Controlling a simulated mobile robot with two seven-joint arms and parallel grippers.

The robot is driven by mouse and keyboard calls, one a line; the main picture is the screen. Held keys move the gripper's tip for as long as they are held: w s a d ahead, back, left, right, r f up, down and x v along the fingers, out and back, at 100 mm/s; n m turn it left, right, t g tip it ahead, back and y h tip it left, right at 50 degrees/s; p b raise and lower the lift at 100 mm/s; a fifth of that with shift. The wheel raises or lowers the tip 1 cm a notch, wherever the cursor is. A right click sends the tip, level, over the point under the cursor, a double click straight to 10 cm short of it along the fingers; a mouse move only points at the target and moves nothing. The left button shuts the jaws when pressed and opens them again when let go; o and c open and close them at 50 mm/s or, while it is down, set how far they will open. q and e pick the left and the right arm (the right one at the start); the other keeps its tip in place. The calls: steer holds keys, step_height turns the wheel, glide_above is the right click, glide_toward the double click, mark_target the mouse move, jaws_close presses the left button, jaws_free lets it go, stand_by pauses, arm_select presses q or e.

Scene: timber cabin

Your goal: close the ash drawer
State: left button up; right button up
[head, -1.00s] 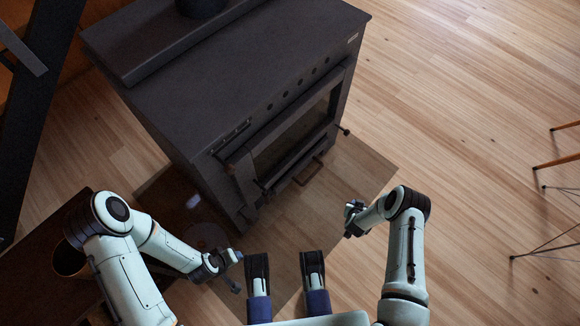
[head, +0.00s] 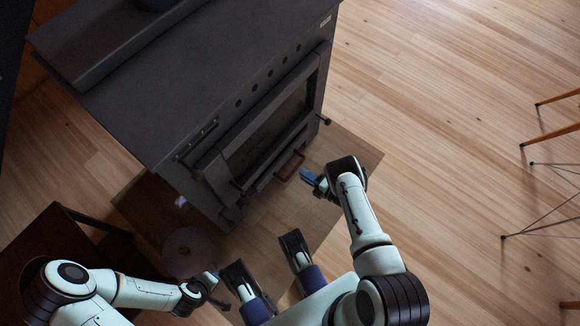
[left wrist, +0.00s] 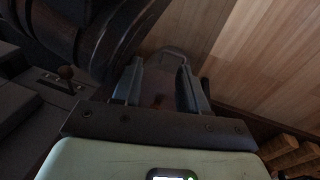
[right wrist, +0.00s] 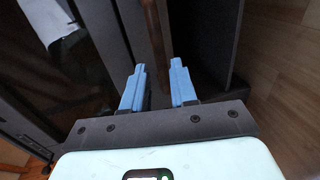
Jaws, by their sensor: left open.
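The dark stove (head: 190,90) fills the upper left of the head view. The ash drawer (head: 265,180) is low on its front, under the glass door, with a brown bar handle (head: 290,165). How far the drawer stands out is hard to tell. My right gripper (head: 312,180) is just in front of the handle. In the right wrist view its blue fingers (right wrist: 160,85) are apart and empty, with a brown bar (right wrist: 152,35) beyond the gap between them. My left gripper (head: 210,281) is low at the left, away from the drawer; its fingers (left wrist: 158,85) are apart and empty.
A clear hearth plate (head: 345,160) lies on the plank floor before the stove. A dark low table (head: 45,245) stands at the left, near my left arm. Thin furniture legs (head: 550,137) show at the right. The floor between is clear.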

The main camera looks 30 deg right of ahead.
mark_target(294, 169)
steer(key=b+x, duration=0.2)
steer(key=x, duration=0.4)
steer(key=shift+w+f, duration=0.15)
steer(key=shift+w, duration=0.05)
arm_select(q)
steer(key=s+f+g, duration=0.2)
steer(key=s+f, duration=0.2)
steer(key=s, duration=0.1)
steer(key=shift+s+a, duration=0.15)
steer(key=shift+a, duration=0.15)
arm_select(e)
steer(key=shift+w+a, duration=0.3)
steer(key=shift+w, duration=0.3)
jaws_close()
